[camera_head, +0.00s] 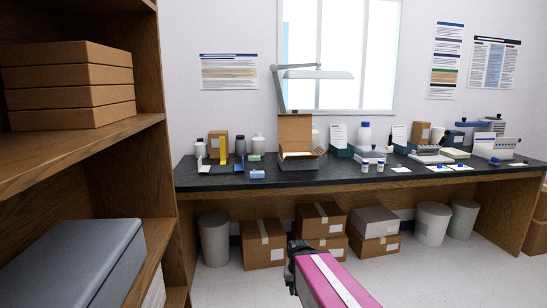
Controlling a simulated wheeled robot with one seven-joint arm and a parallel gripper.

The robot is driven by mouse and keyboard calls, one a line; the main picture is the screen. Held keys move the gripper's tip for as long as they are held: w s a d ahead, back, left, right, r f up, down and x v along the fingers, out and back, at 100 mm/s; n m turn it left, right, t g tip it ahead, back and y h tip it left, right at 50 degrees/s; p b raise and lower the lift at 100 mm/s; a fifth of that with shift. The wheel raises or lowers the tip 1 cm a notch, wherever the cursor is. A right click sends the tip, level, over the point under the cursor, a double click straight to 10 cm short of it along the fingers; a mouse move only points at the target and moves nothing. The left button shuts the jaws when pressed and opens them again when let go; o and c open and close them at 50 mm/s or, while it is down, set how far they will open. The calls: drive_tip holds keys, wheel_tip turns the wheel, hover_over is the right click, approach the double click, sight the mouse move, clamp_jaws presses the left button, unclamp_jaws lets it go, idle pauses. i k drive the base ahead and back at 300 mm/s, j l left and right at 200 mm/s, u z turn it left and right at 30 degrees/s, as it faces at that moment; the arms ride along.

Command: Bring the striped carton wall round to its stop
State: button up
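On the black-topped bench, an open box (297,162) has a plain brown upright panel (295,128) at its back and pale contents in front. I cannot make out stripes on this panel. Brown cartons (263,244) with pale tape bands stand on the floor under the bench; they look closed. I cannot tell which carton has the wall the task names. My pink arm with a white band enters at the bottom centre. The dark end of my arm, with my gripper (296,250), shows in front of the cartons; its fingers are not clear. It appears apart from the bench-top box.
A wooden shelf (85,130) stands close on the left with stacked brown boxes (68,83) and a grey case (75,265). The bench top (215,182) carries a lamp (315,74), bottles and small devices. Grey bins (433,222) stand below. The floor in front is open.

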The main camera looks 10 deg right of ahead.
sight(319, 149)
drive_tip(key=i+l+u, duration=0.1)
drive_tip(key=l, duration=0.65)
drive_tip(key=i+l+u, duration=0.15)
drive_tip(key=l, duration=0.6)
drive_tip(key=i+l+u, duration=0.1)
drive_tip(key=l, duration=0.65)
drive_tip(key=i+l+u, duration=0.15)
drive_tip(key=l, duration=0.6)
